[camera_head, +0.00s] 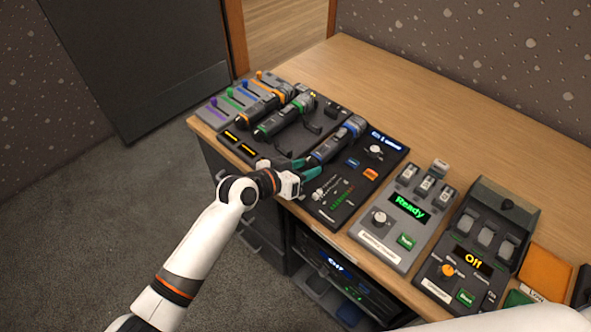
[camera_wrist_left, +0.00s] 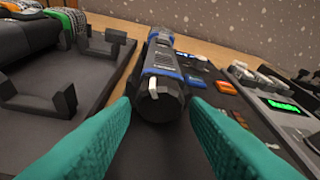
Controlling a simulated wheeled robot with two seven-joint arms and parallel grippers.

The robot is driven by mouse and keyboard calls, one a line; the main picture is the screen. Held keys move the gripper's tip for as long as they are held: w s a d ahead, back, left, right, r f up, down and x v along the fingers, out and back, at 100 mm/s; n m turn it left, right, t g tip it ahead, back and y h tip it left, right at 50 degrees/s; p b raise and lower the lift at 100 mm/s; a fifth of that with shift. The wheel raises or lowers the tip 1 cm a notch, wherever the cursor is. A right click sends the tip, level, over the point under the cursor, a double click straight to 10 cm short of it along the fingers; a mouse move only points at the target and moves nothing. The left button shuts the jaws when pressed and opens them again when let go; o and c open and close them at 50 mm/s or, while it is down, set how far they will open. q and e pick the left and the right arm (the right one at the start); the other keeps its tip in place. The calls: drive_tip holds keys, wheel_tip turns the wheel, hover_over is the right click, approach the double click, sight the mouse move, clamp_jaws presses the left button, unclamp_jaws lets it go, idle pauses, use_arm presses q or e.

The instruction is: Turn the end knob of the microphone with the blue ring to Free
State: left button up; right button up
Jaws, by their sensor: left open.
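The microphone with the blue ring (camera_head: 333,142) lies on a dark panel on the wooden desk, its dark end toward my left gripper. In the left wrist view the microphone (camera_wrist_left: 161,66) points at the camera, with blue bands along its grey body and a dark round end knob (camera_wrist_left: 160,100) nearest me. My left gripper (camera_head: 297,168) is open, its teal fingers on either side of the knob end and apart from it as far as I can see. Any marking for Free on the knob is not readable. My right gripper is not in view.
Microphones with green (camera_head: 283,118) and orange (camera_head: 258,107) rings lie to the left, beside an empty cradle (camera_wrist_left: 62,100). A grey box reading "Ready" (camera_head: 377,243) and another reading "Off" (camera_head: 441,289) stand right. The desk (camera_head: 430,120) behind is clear.

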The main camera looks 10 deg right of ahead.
use_arm(q)
drive_tip(key=v, duration=1.1)
drive_tip(key=shift+s+a, duration=0.2)
drive_tip(key=shift+a, duration=0.1)
drive_tip(key=shift+r, duration=0.1)
